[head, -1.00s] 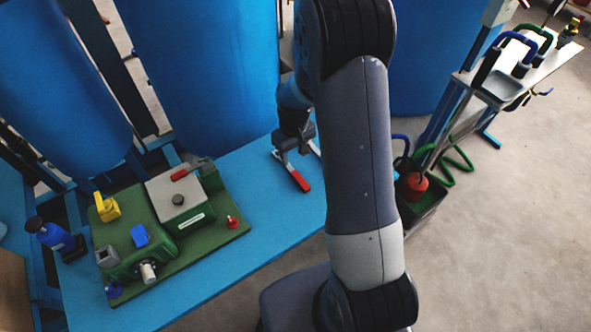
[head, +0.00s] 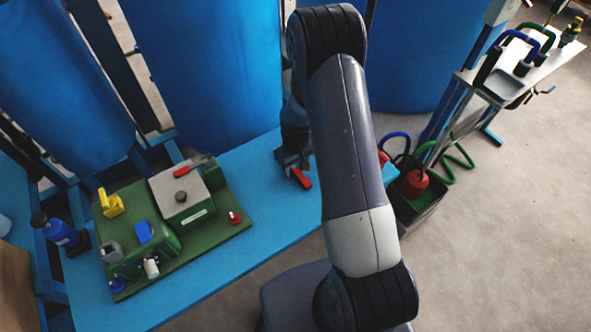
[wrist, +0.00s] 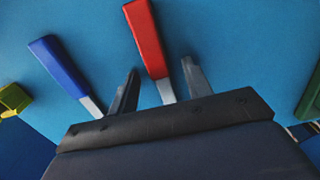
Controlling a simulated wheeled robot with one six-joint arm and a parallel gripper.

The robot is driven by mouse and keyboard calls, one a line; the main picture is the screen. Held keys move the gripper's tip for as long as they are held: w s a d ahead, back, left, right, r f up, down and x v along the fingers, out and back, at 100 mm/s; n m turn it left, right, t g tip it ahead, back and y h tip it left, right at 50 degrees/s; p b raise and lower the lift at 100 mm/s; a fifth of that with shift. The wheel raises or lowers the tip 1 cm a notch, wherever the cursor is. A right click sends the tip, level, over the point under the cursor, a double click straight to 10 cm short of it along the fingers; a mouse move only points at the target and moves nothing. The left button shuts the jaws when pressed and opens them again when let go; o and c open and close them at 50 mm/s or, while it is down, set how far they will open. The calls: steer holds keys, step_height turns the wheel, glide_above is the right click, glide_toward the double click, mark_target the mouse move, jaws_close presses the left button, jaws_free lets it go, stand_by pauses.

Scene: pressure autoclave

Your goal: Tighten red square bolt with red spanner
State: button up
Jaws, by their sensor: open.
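The red spanner (head: 302,179) lies on the blue bench; its handle shows in the wrist view (wrist: 145,38), pointing away from my gripper. My gripper (wrist: 160,67) is open, with one finger on each side of the red spanner's lower part. I cannot tell whether the fingers touch it. The spanner's jaw end is hidden behind the gripper body. In the head view my gripper (head: 288,163) is low over the bench, partly covered by my arm. A small red bolt (head: 234,217) stands on the right corner of the green base plate; its square shape is too small to confirm.
A blue-handled spanner (wrist: 60,66) lies left of the red one. A yellow-green object (wrist: 12,99) is at the left edge. The green plate (head: 205,238) carries a grey box with a red lever (head: 181,170). A blue bottle (head: 60,232) stands at the bench's left.

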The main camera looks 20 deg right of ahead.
jaws_close()
stand_by(0.4)
